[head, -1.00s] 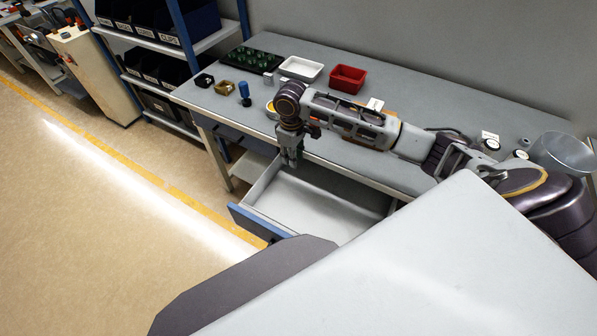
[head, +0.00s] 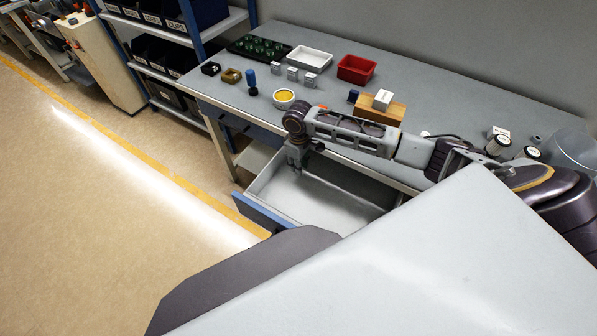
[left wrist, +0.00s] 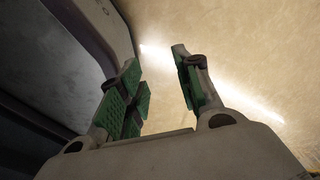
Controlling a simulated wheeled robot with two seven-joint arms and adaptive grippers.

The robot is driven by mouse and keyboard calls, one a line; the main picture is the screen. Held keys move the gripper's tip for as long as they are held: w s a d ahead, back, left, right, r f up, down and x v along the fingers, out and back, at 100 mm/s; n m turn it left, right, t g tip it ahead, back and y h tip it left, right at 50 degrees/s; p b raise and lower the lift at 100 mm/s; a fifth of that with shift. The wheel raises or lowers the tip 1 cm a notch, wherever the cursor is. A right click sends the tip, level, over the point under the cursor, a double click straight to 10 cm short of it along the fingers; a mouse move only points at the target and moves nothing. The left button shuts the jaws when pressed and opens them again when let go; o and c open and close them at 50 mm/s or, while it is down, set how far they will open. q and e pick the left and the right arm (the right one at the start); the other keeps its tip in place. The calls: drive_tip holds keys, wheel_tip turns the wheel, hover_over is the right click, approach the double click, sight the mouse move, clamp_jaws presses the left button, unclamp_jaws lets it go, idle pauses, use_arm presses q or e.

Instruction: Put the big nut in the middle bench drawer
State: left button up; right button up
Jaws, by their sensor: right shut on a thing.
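An open bench drawer (head: 335,208) with a pale inside and a blue front sticks out below the bench top. My right gripper (head: 297,168) points down into the far left part of this drawer, below the bench top's level. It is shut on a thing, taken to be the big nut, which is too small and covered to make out. Whether it touches the drawer floor I cannot tell. My left gripper (left wrist: 160,95) shows only in the left wrist view, open and empty, its green pads apart with floor behind.
A small grey ring (head: 536,138) lies at the right. A shelf rack stands left.

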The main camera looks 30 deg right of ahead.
sight(298, 176)
drive_tip(key=shift+f, duration=0.1)
drive_tip(key=shift+f, duration=2.15)
drive_tip(key=shift+f, duration=0.1)
drive_tip(key=o, duration=0.6)
drive_tip(key=shift+c, duration=0.2)
drive_tip(key=shift+r+p, duration=0.3)
drive_tip(key=shift+r, duration=5.8)
